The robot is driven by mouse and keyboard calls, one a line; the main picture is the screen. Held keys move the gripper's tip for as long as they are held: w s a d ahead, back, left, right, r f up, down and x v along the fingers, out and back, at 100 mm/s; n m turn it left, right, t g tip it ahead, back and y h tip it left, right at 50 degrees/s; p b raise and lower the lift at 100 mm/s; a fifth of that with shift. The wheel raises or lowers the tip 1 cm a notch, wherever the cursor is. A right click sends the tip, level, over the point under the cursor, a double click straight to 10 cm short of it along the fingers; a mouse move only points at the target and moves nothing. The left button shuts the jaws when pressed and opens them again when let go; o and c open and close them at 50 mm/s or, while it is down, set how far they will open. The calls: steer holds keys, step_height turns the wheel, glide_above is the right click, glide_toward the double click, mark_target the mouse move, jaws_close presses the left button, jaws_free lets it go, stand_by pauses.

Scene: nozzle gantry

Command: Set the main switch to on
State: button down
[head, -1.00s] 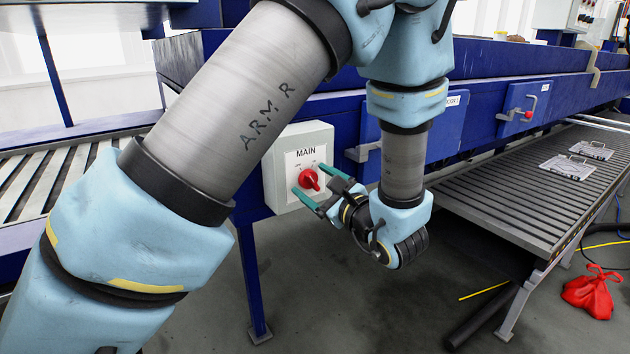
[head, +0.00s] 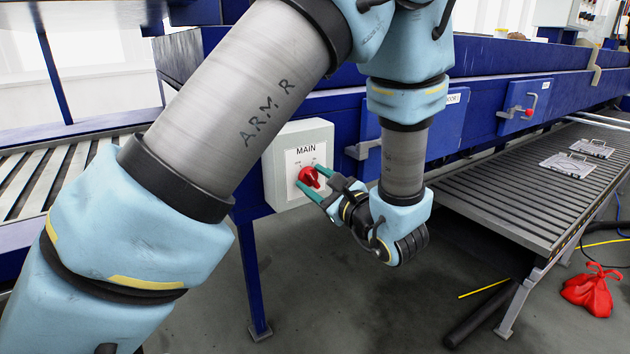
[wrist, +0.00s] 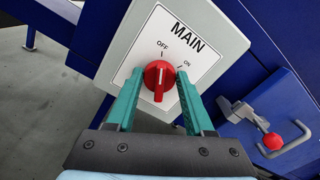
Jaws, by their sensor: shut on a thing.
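The main switch is a red rotary knob (head: 308,177) on the front of a light grey box (head: 322,146) labelled MAIN. The knob also shows in the wrist view (wrist: 159,80), with OFF printed above it and ON at its upper right. Its raised grip with a white line runs nearly up and down there, roughly in line with the OFF mark. My gripper (head: 316,184) is shut on the knob. In the wrist view its green fingers (wrist: 158,88) lie on the knob's left and right sides. The fingers partly cover the knob in the head view.
A blue machine frame (head: 345,110) carries the box. A grey latch handle (head: 362,150) is right of the box, and a handle with a red knob (head: 525,113) is farther right. A slatted conveyor (head: 500,190) and a red bag (head: 590,290) lie right. Open floor is below.

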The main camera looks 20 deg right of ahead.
steer(key=m+p, duration=0.2)
steer(key=m, duration=0.1)
steer(key=shift+r+p, duration=0.15)
steer(key=shift+p, duration=0.15)
steer(key=m+p, duration=0.3)
steer(key=shift+d+m, duration=0.15)
steer(key=shift+m, duration=0.15)
steer(key=m+p, duration=0.3)
steer(key=shift+m, duration=0.4)
steer(key=shift+d+f+m+p, duration=0.1)
steer(key=shift+f+m+p, duration=0.1)
steer(key=shift+m+p, duration=0.55)
steer(key=shift+c, duration=1.4)
jaws_free()
